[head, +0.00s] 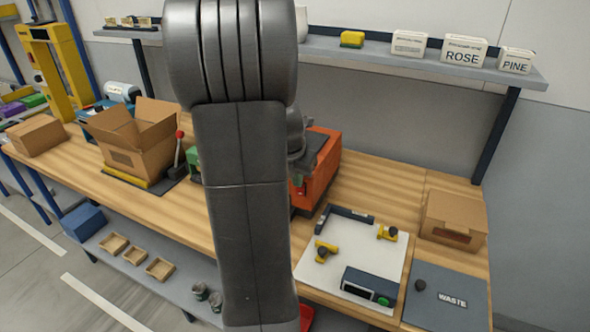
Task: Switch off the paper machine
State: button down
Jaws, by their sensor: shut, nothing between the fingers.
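An orange-red machine (321,176) with a dark top stands on the wooden bench, right of my arm. It may be the paper machine, but no label shows. Its left part is hidden behind my arm. No switch on it can be made out for certain. My large grey arm fills the middle of the view. A small dark part of my wrist shows at its right edge, in front of the machine. My gripper's fingers are hidden behind the arm, so whether they touch anything cannot be seen.
A lever (179,150) with a red knob stands by an open carton (135,140). A white board (347,274) holds yellow-and-black pieces and a dark device with a green button (383,301). A closed box (453,220) and WASTE panel (432,299) lie right. A shelf (385,55) runs above.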

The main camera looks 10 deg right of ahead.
jog(key=v, duration=1.3)
jog(key=shift+r, duration=0.3)
jog(key=shift+s+f, duration=0.1)
